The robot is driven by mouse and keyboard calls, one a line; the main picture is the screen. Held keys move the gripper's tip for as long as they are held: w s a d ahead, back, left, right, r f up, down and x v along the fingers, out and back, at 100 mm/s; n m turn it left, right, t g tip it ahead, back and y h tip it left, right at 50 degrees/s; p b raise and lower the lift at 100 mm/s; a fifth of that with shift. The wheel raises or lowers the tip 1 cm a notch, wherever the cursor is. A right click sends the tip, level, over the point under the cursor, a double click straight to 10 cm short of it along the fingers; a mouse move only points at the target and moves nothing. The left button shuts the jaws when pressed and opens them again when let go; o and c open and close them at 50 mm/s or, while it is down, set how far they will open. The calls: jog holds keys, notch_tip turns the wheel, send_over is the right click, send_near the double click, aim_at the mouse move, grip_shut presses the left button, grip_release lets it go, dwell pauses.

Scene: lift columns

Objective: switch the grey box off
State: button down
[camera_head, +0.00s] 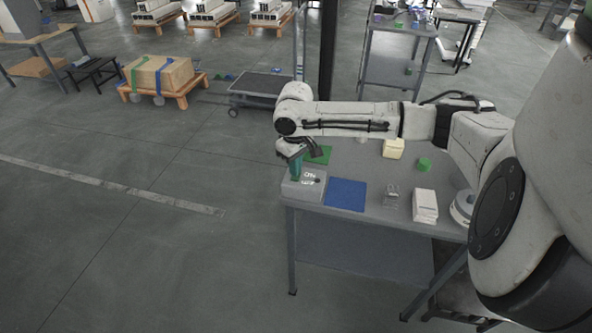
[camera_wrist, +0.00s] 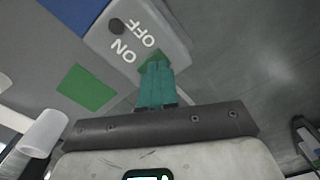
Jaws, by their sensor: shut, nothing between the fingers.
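The grey box (camera_head: 315,192) sits at the near left corner of the grey table. In the wrist view the box (camera_wrist: 178,42) shows white ON and OFF lettering and a dark round spot (camera_wrist: 117,26) on its top. My gripper (camera_head: 296,176) points down over the box's left part. Its teal fingers are together and empty; in the wrist view the gripper (camera_wrist: 155,66) reaches the box's edge beside the lettering. A green patch shows at the fingertips there, and I cannot tell whether it is part of the box. Contact with the box is unclear.
A blue mat (camera_head: 345,194) lies right of the box and a green mat (camera_head: 319,155) behind it. A wire holder (camera_head: 391,196), white stack (camera_head: 425,205), yellowish block (camera_head: 393,148) and green block (camera_head: 424,164) stand farther right on the table (camera_head: 362,166).

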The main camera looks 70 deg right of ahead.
notch_tip(320, 180, up, 6)
jog(key=p, duration=0.5)
jog(key=shift+f, duration=0.25)
